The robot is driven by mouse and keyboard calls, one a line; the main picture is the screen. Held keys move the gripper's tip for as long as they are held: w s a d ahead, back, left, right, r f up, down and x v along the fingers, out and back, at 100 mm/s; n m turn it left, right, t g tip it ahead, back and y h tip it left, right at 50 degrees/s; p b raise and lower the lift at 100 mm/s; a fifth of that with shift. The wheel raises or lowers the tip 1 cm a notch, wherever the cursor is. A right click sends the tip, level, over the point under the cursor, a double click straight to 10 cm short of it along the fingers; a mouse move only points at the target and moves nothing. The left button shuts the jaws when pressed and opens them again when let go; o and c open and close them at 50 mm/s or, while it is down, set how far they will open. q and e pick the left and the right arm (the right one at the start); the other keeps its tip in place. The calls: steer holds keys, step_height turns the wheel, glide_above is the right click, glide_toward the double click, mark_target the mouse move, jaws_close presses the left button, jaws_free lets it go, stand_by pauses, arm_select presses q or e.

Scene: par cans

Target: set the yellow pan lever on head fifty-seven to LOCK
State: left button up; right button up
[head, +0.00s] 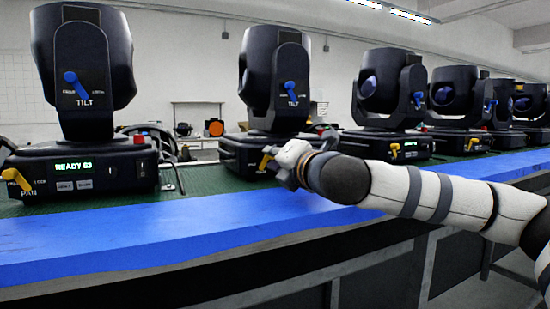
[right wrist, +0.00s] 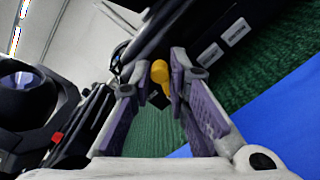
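The yellow pan lever (head: 267,158) is on the front of the base of the second moving head (head: 240,153) from the left; that head's display is not readable, so I cannot confirm its number. My right gripper (head: 287,162) is at this lever, its arm reaching in from the right. In the right wrist view the yellow lever (right wrist: 160,73) shows between the tips of my right gripper (right wrist: 154,85). The fingers are apart, with visible space around the lever. The lever's LOCK marking is not readable. My left gripper is not in view.
The leftmost head (head: 85,172) displays READY 63 and has its own yellow pan lever (head: 17,181). More heads (head: 390,145) stand along the bench to the right. A blue tilt lever (head: 291,92) is above the second base. The blue bench edge (head: 170,224) is clear.

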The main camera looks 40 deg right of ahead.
steer(key=shift+o, duration=1.1)
steer(key=v, duration=1.2)
steer(key=shift+d, duration=0.1)
